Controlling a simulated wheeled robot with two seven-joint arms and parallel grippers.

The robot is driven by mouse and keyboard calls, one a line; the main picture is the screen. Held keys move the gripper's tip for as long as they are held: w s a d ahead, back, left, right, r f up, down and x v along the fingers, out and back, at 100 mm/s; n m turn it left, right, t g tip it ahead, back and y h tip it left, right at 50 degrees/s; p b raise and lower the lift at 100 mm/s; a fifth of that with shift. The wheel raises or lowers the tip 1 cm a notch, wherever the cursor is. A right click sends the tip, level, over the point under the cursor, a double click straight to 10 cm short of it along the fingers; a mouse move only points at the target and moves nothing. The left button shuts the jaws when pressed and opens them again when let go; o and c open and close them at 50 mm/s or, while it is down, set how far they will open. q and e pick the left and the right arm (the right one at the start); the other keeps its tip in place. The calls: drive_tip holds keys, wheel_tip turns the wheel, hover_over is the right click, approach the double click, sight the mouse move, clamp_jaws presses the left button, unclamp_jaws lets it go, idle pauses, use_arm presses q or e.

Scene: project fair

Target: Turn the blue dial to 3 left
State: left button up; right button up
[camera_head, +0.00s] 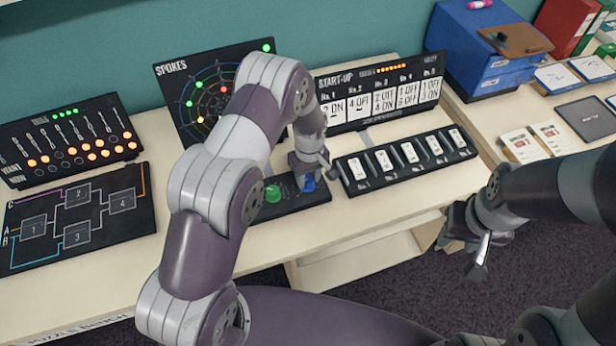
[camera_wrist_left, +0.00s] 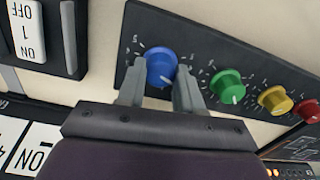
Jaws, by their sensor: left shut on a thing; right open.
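The blue dial (camera_wrist_left: 161,68) sits at one end of a dark dial panel (camera_wrist_left: 190,38), with small numbers printed around it. My left gripper (camera_wrist_left: 160,92) has a finger on each side of the blue dial and is shut on it. In the head view the blue dial (camera_head: 309,184) shows just below my left gripper (camera_head: 312,172), and the panel is partly hidden by my left arm. The number the blue dial points to is too small to read. My right gripper (camera_head: 481,254) is open and empty, in front of the bench edge at the right.
A green dial (camera_wrist_left: 228,86), a yellow dial (camera_wrist_left: 275,100) and a red dial (camera_wrist_left: 309,111) share the panel. A switch panel (camera_head: 405,157) lies right of it. The SPOKES board (camera_head: 176,92) and START-UP board (camera_head: 345,123) stand behind. A blue box (camera_head: 487,50) stands at the back right.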

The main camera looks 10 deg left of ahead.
sight(309, 179)
idle(0.3)
use_arm(q)
drive_tip(key=shift+r, duration=0.1)
drive_tip(key=o, duration=1)
drive_tip(key=shift+o, duration=0.2)
wheel_tip(309, 179, up, 13)
drive_tip(key=b, duration=0.2)
drive_tip(key=shift+f, duration=0.2)
drive_tip(key=shift+w+d, duration=0.1)
